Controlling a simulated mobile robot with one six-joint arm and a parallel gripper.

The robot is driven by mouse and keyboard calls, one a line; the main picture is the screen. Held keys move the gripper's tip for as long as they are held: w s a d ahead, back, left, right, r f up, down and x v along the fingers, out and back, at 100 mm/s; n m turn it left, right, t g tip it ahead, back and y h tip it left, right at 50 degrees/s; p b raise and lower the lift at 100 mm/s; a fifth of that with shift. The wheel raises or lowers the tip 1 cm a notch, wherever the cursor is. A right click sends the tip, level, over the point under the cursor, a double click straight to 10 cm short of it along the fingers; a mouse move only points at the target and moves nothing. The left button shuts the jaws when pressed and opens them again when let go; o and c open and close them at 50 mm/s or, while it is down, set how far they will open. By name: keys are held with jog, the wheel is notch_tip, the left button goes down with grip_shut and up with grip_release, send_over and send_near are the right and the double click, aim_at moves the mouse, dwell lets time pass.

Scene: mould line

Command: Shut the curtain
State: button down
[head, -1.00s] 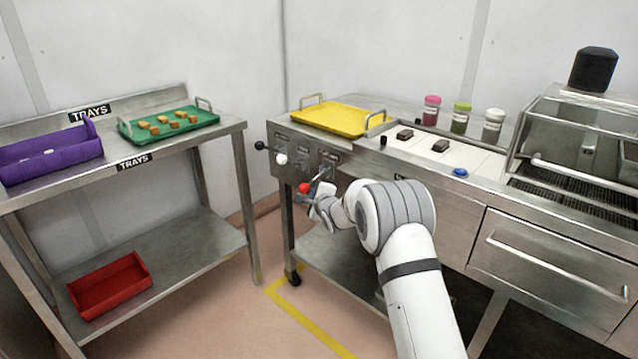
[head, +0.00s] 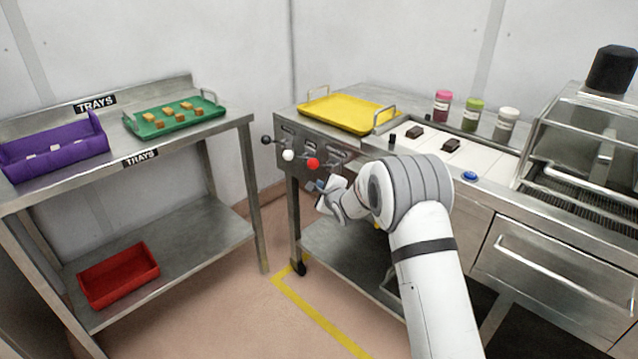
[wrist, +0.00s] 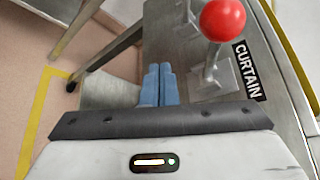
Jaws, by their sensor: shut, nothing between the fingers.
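The lever with the red ball knob (head: 312,163) stands out from the panel at the left end of the steel bench. In the wrist view the red knob (wrist: 222,18) is at the top, with the CURTAIN label (wrist: 247,70) beside its base plate. My gripper (head: 314,187) is just below the red knob and apart from it. Its blue fingers (wrist: 160,84) are pressed together with nothing between them. No curtain itself can be made out.
Levers with a white knob (head: 288,155) and a black knob (head: 266,140) sit left of the red one. A yellow tray (head: 350,112) lies on the bench above. A tray rack (head: 250,190) stands to the left, with a floor gap between.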

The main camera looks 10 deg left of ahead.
jog(key=s+d+r+p, duration=0.1)
jog(key=s+d+r, duration=0.2)
jog(key=s+d, duration=0.2)
jog(key=shift+s+d+r, duration=0.25)
jog(key=shift+d+r, duration=0.05)
jog(key=shift+d, duration=0.75)
jog(key=s+d+r+n+g+h+p, duration=0.3)
jog(key=s+d+r+n+h+p, duration=0.35)
jog(key=s+d+r, duration=0.85)
jog(key=s+d+r+n+g+p, duration=0.2)
jog(key=s+n, duration=0.1)
jog(key=s, duration=0.6)
jog(key=s+d+r+n+g+p, duration=0.1)
jog(key=s+d+n+g+p, duration=0.1)
jog(key=s, duration=0.8)
jog(key=s+d+r+n+g+h+p, duration=0.1)
jog(key=s+d+r+n+g, duration=0.1)
jog(key=s+n, duration=0.4)
jog(key=s+d+g, duration=0.1)
jog(key=s+d, duration=0.1)
jog(key=s, duration=0.1)
jog(key=shift+s+d+r+p, duration=0.25)
jog(key=shift+s+r+p, duration=0.1)
jog(key=shift+p, duration=0.05)
jog(key=shift+n, duration=0.25)
